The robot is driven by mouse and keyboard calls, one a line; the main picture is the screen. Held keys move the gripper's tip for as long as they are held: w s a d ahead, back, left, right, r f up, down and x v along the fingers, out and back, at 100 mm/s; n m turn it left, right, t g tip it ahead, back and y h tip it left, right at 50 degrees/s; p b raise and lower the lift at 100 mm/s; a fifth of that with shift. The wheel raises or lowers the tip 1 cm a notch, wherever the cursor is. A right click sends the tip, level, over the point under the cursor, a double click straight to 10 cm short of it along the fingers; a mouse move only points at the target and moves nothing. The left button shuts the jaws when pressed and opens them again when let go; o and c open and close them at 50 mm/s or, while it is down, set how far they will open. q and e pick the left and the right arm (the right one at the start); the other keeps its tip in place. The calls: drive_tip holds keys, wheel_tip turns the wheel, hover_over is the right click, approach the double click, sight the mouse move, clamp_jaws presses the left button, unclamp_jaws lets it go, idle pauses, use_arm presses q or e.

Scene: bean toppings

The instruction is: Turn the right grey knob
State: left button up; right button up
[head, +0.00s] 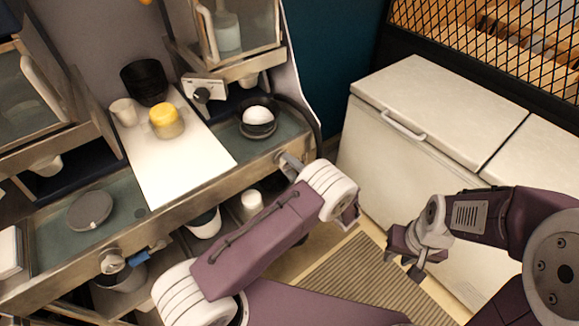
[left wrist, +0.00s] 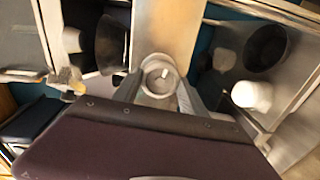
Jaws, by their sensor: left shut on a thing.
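The right grey knob (left wrist: 158,77) shows in the left wrist view as a round metal knob on the counter's front edge. My left gripper (left wrist: 158,92) has one finger on either side of it and is shut on it. In the head view the knob's place is at the right end of the counter front, where a grey metal part (head: 290,162) shows beside my left wrist; my arm hides the left fingertips there. The left knob (head: 112,262) is on the same front, further left. My right gripper (head: 404,265) is open and empty, over the floor.
On the counter are a white board (head: 165,180), a yellow-topped jar (head: 167,122), a black cup (head: 144,80) and a dark bowl with a white thing (head: 258,124). White containers stand on the shelf below. A white chest (head: 420,95) stands at the right.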

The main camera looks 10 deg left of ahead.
use_arm(q)
drive_tip(key=shift+r, duration=0.1)
drive_tip(key=o, duration=1.4)
drive_tip(key=shift+c, duration=0.2)
drive_tip(key=v, duration=0.9)
